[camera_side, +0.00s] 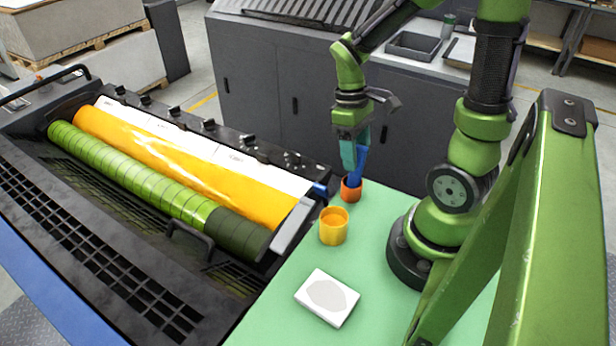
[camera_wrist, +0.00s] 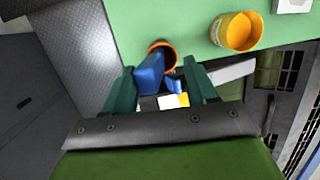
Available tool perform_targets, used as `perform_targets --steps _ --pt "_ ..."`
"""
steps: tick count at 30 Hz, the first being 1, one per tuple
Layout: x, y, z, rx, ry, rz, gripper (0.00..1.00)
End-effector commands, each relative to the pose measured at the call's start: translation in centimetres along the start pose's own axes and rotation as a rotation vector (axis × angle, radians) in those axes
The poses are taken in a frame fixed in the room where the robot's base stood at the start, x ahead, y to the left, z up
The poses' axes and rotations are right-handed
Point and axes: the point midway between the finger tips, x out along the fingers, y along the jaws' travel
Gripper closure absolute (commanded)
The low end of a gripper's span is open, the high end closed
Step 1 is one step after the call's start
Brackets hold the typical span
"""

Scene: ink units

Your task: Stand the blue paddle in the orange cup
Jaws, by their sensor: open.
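The blue paddle (camera_side: 357,172) stands with a slight tilt, its lower end inside the orange cup (camera_side: 351,194) on the green table top. In the wrist view the paddle (camera_wrist: 149,76) lies between my two fingers, closer to the left one, and the orange cup's rim (camera_wrist: 171,46) shows just beyond it. My gripper (camera_side: 354,158) is right above the cup, pointing down, with teal fingers at the paddle's upper part. The wrist view shows the fingers apart (camera_wrist: 160,77), with a gap to the right of the paddle. The paddle's lower end is hidden by the cup.
A yellow cup (camera_side: 333,229) stands in front of the orange cup, with yellow inside. A white block (camera_side: 327,297) with a grey patch lies nearer the front. The printing press (camera_side: 150,215) with its rollers borders the table on the left. The table between these things is clear.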

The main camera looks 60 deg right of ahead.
Motion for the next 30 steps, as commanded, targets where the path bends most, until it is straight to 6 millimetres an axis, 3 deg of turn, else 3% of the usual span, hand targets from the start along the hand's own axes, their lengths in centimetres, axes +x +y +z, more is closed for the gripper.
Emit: perform_targets --steps 4,8,21,30 --pt "-1.0 0.1 -0.1 -0.001 0.004 0.002 0.43" --pt "-3.2 0.0 -0.1 0.000 0.008 0.003 0.43" --pt "-13.6 0.1 -0.1 -0.001 0.005 0.003 0.43" --pt "-16.7 0.0 0.0 -0.001 0.002 0.001 0.43"
